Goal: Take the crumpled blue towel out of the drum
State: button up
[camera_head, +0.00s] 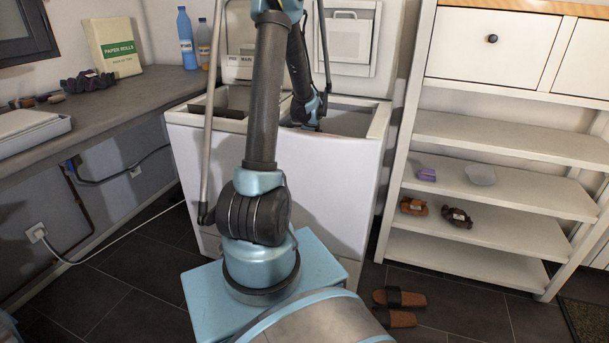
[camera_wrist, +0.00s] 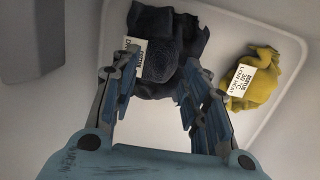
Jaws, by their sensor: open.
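A crumpled dark blue towel (camera_wrist: 178,28) with a white label lies in the pale drum in the wrist view, at the top middle. My gripper (camera_wrist: 161,66) is open, with one finger on each side of the towel's near part; I cannot tell whether they touch it. A crumpled yellow cloth (camera_wrist: 256,80) with a white label lies to the right in the same drum. In the head view, my gripper (camera_head: 308,118) reaches into the right opening of the white toploader (camera_head: 345,165). The towel is hidden there.
The drum's pale walls are close around my gripper. The toploader stands between a grey counter (camera_head: 120,108) with bottles on the left and a white shelf unit (camera_head: 490,195) on the right. Brown sandals (camera_head: 399,298) lie on the floor.

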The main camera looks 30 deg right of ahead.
jog(key=shift+w+a+f, duration=0.1)
jog(key=shift+f, duration=0.6)
grip_shut()
notch_tip(320, 180, up, 35)
dwell(1.0)
jog(key=shift+r, duration=0.1)
